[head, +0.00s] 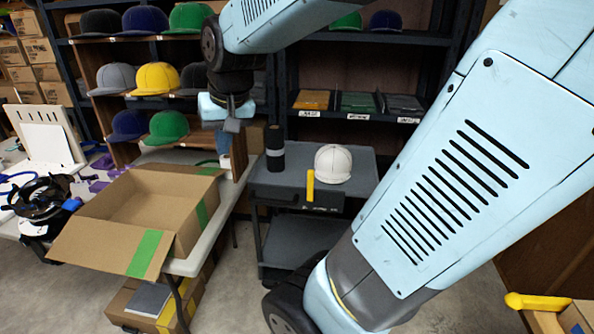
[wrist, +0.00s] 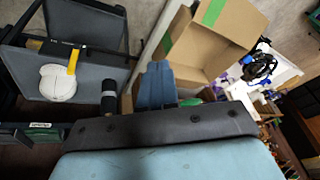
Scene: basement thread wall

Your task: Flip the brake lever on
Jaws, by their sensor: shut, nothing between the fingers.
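The brake lever is a yellow bar (head: 310,187) at the front edge of the grey cart (head: 347,175). It points up in the head view and also shows in the wrist view (wrist: 73,62), beside the white cap. My gripper (head: 232,126) is shut and empty, held to the left of the lever and higher in the head picture, in front of the cap shelves. In the wrist view its fingers (wrist: 157,70) are together, to the right of the lever and apart from it.
On the cart stand a white cap (head: 333,164) and a dark roll (head: 274,148), the roll between gripper and lever in the picture. An open cardboard box (head: 112,242) sits on the table at left. Shelves with caps are behind. My arm covers the right side.

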